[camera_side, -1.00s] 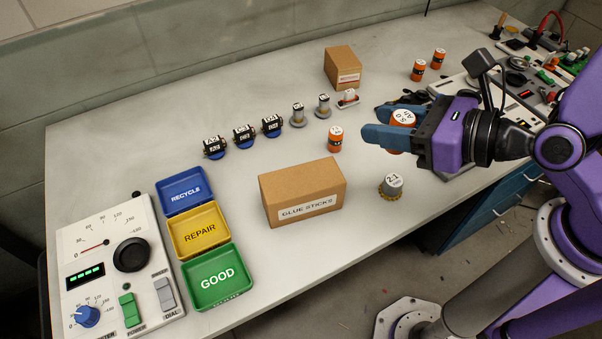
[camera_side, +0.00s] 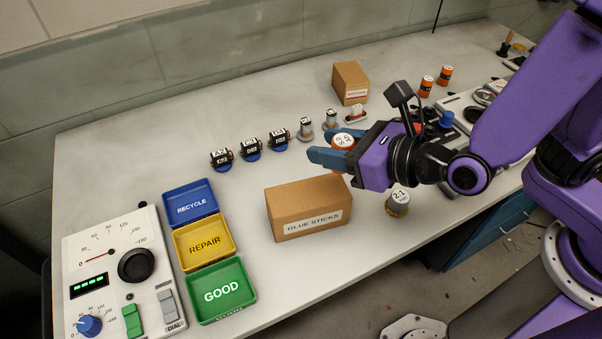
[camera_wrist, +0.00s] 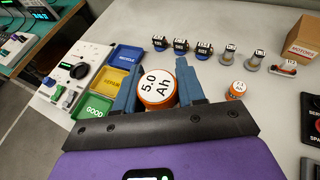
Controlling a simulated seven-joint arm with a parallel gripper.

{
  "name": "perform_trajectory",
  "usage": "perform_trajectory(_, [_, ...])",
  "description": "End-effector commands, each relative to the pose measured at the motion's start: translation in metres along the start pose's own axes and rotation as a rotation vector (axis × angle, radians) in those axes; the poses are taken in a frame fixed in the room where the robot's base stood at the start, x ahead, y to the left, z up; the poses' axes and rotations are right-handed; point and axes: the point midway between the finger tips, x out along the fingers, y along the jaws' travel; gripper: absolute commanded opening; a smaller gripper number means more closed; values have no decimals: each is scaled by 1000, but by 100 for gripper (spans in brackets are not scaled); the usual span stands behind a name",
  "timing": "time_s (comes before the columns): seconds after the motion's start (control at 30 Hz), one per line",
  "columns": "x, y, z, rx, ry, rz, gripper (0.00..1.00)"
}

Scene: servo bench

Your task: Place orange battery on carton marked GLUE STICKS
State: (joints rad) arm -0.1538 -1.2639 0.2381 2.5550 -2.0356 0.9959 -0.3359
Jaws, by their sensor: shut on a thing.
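My gripper (camera_side: 332,156) is shut on an orange battery (camera_side: 343,140) with a white top. In the wrist view, the battery (camera_wrist: 158,86) is between the two blue fingers, its top reading "5.0 Ah". The brown carton marked GLUE STICKS (camera_side: 308,207) stands on the bench with its label facing the side camera. In the side view my gripper is just above and behind the carton's right end in the picture. I cannot tell the exact height gap. The carton does not show in the wrist view.
Another orange battery (camera_wrist: 237,90) stands right of my fingers. Blue, yellow and green trays (camera_side: 221,290) and a meter panel (camera_side: 125,275) lie left. Several motors (camera_side: 250,150) stand behind. A second carton (camera_side: 350,82) is at the back.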

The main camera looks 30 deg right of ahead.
Motion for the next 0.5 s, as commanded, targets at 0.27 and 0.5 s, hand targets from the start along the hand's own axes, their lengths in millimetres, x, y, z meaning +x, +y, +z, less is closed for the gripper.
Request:
perform_trajectory(0.27, [30, 6, -16, -3, 3, -2, 5])
perform_trajectory(0.5, [55, 12, -30, -1, 1, -2, 5])
